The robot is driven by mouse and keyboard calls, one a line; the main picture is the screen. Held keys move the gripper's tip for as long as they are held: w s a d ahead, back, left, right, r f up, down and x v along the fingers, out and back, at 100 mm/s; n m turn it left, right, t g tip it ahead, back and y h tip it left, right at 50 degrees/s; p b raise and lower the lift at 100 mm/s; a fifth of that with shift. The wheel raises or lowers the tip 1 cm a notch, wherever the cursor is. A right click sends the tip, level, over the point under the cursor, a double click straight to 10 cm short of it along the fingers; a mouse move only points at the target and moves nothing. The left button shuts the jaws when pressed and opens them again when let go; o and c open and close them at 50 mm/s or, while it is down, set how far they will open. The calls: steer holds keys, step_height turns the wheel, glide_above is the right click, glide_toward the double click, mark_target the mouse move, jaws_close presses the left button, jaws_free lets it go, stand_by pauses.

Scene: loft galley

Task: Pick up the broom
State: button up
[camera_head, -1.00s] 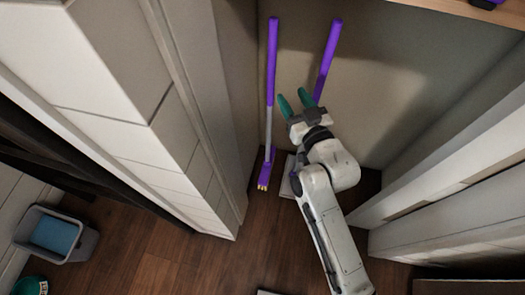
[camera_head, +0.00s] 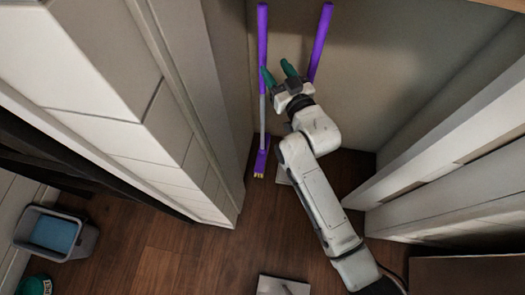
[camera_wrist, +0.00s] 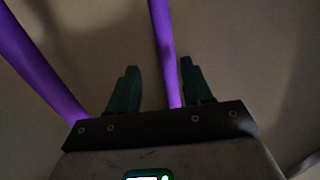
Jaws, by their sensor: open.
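The broom (camera_head: 263,112) stands upright against the closet's back wall in the head view. It has a purple upper handle, a grey lower shaft and a purple head with yellowish bristles on the floor. My gripper (camera_head: 278,70) has green fingers and is open and empty. In the head view its left finger overlaps the broom's handle; contact cannot be told. In the wrist view, one purple pole (camera_wrist: 163,50) runs between the open fingers and another (camera_wrist: 35,65) slants at the left. I cannot tell which of these is the broom.
A second purple-handled tool (camera_head: 320,40) leans on the wall right of the broom, its lower part hidden by my arm. White closet walls close in on both sides. A grey bin (camera_head: 85,240) stands at lower left. The wooden floor (camera_head: 190,255) in front is largely clear.

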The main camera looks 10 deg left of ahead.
mark_target(265, 57)
steer(key=shift+w+a, duration=0.45)
steer(key=shift+w, duration=0.05)
steer(key=shift+w, duration=0.1)
steer(key=shift+w+a+r+b, duration=0.1)
steer(key=shift+w+a+b, duration=0.1)
steer(key=shift+w+a, duration=0.4)
steer(key=shift+w+a+b, duration=0.2)
steer(key=shift+w+a, duration=0.15)
steer(key=shift+a, duration=0.3)
steer(key=shift+x, duration=1.05)
steer(key=shift+w+d, duration=0.1)
steer(key=shift+r, duration=0.15)
jaws_close()
